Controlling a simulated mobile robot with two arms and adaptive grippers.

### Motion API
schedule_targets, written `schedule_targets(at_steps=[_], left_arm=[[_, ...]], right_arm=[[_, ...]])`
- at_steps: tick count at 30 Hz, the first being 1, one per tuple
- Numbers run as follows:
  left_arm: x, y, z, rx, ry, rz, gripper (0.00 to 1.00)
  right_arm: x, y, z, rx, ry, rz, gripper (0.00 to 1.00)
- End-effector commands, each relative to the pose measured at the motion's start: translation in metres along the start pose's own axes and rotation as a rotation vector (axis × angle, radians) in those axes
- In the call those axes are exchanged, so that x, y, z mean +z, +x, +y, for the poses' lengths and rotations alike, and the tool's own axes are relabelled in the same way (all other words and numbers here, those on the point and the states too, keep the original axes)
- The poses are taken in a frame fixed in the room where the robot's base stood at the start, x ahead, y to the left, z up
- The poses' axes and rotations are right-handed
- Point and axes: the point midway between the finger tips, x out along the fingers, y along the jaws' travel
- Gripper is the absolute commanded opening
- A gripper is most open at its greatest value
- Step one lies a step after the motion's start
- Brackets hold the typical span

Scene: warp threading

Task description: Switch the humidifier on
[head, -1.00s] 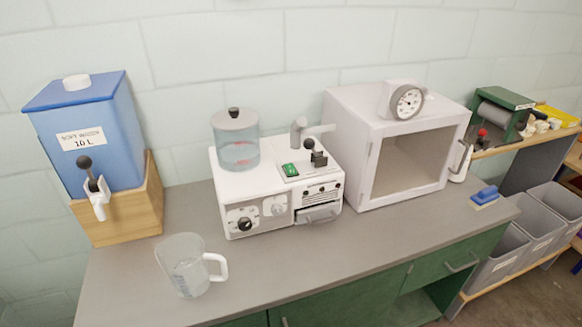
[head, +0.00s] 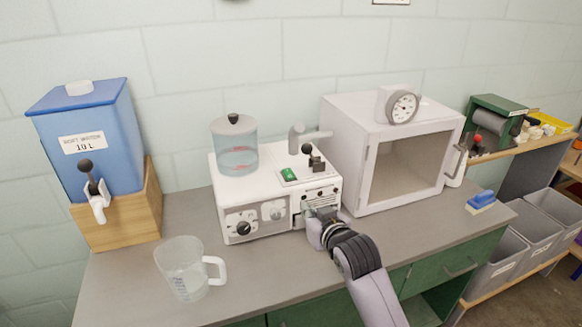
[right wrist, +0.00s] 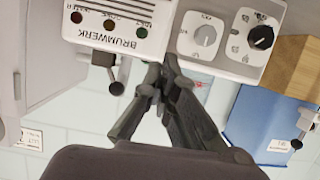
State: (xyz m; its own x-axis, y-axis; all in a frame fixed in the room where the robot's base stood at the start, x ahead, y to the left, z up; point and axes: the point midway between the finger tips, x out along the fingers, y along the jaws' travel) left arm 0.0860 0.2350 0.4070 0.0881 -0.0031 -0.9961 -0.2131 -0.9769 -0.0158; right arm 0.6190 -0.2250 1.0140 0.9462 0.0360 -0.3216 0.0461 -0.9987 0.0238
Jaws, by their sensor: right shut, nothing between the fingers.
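In the right wrist view the front panel (right wrist: 125,22) appears upside down, with small coloured lamps and both dials. My right gripper (head: 318,216) is shut and empty at the lower right of the front, hiding part of it; whether it touches is unclear. My left gripper is out of view.
A blue water container (head: 88,140) on a wooden stand is at the left, with a clear jug (head: 183,270) in front. A white cabinet (head: 360,185) with a gauge stands close right of the humidifier.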

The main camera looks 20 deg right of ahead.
Motion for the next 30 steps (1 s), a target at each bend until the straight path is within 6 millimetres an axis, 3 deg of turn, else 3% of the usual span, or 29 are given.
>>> schedule_targets(at_steps=[1,3,7,14,27,30], left_arm=[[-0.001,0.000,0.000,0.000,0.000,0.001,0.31],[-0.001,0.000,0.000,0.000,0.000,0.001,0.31],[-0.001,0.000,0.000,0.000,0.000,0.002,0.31],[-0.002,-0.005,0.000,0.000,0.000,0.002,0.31],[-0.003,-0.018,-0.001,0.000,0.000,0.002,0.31],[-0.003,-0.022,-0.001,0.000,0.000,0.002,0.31]], right_arm=[[-0.029,0.007,0.004,0.003,0.006,0.063,0.00],[-0.059,0.014,0.008,0.005,0.015,0.133,0.00],[-0.093,0.019,0.012,0.006,0.025,0.209,0.00],[-0.103,0.039,0.013,0.007,0.028,0.220,0.00],[-0.120,0.114,0.013,0.006,0.026,0.219,0.00],[-0.106,0.123,0.013,0.006,0.027,0.214,0.00]])
